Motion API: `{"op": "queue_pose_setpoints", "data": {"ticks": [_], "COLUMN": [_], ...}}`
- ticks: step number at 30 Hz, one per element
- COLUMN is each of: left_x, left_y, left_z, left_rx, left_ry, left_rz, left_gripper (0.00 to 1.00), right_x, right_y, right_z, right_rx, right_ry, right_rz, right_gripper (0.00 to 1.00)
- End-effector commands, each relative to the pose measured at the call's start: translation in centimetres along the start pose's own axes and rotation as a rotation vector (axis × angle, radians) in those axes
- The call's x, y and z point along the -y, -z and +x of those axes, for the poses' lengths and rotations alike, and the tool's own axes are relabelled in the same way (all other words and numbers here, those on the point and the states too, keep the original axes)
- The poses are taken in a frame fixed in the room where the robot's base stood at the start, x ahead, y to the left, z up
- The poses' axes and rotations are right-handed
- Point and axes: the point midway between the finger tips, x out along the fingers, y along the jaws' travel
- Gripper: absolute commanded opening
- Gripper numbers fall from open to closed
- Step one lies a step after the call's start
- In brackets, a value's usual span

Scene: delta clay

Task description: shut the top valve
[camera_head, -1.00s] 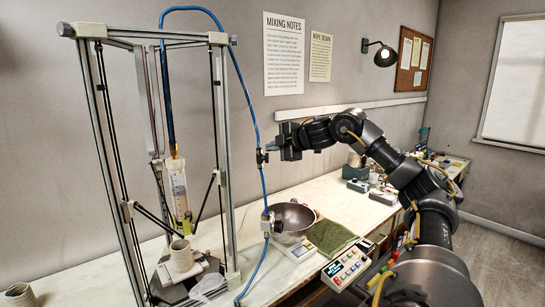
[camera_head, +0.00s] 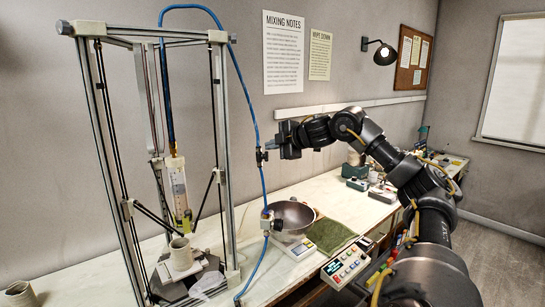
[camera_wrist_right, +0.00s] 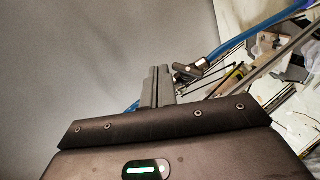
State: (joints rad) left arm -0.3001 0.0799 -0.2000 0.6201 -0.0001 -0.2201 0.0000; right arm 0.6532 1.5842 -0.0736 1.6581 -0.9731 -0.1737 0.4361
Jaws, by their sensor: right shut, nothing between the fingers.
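The top valve (camera_head: 262,157) is a small black fitting on the blue hose, right of the printer frame. It also shows in the right wrist view (camera_wrist_right: 190,72), where its dark lever lies close beside my fingertips; I cannot tell if they touch. My right gripper (camera_head: 272,147) is shut and empty, at the valve's upper right in the head view. Its closed fingers also show in the right wrist view (camera_wrist_right: 159,82). A lower valve (camera_head: 267,220) sits further down the same hose (camera_head: 248,95). My left gripper is not in view.
The printer frame (camera_head: 222,140) with its syringe (camera_head: 178,185) and clay cup (camera_head: 181,254) stands left of the hose. A metal bowl (camera_head: 291,214), green cloth (camera_head: 330,236) and button box (camera_head: 345,267) are on the bench below my right arm. The wall is behind.

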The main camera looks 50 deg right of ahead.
Motion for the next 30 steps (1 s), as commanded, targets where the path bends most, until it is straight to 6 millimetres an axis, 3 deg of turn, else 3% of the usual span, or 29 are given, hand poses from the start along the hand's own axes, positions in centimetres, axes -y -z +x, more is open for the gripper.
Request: {"op": "queue_pose_setpoints", "data": {"ticks": [12,30], "left_x": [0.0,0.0], "left_y": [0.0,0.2], "left_z": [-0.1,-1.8], "left_rx": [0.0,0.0], "left_ry": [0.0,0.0], "left_rz": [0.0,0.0], "left_gripper": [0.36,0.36], "right_x": [-0.1,-1.6], "right_y": [0.0,0.6], "right_z": [0.0,-0.7], "right_rx": [0.0,0.0], "right_ry": [0.0,0.0], "right_rz": [0.0,0.0], "right_gripper": [0.0,0.0]}}
